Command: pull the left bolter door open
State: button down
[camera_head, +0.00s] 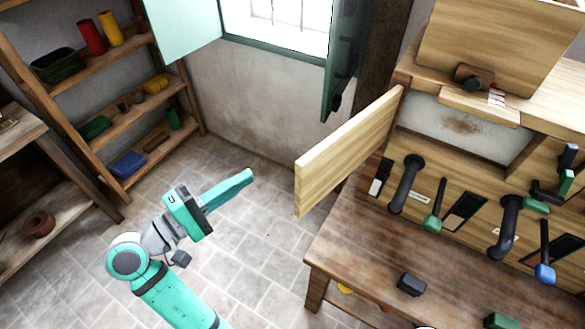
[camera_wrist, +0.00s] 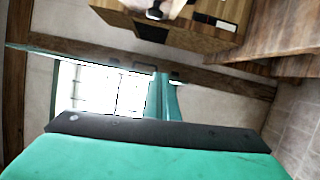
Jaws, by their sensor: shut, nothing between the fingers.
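The left bolter door is a pale wooden panel (camera_head: 345,155) in the head view. It stands swung out from the left end of the wooden bolter (camera_head: 440,175), its free edge toward the window side. To its right an opening (camera_head: 465,130) shows a pale, stained inner face. My gripper (camera_head: 250,174) is shut and empty, left of the door and clear of it, over the tiled floor. In the wrist view my teal gripper body fills the bottom, and a wooden box-like part (camera_wrist: 190,22) shows at the top; whether it is the door cannot be told.
A window with teal shutters (camera_head: 342,60) is behind the door. Shelves (camera_head: 120,65) with coloured goods stand at the left. A wooden bench (camera_head: 370,250) with dark spouts (camera_head: 406,180) above it is at the right. The tiled floor (camera_head: 260,240) between is clear.

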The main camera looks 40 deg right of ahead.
jog(key=s+d+r+m+g, duration=0.2)
jog(key=s+d, duration=0.4)
jog(key=d, duration=0.3)
jog(key=shift+s+d+r, duration=0.3)
jog(key=shift+d+r, duration=0.05)
jog(key=shift+r, duration=0.3)
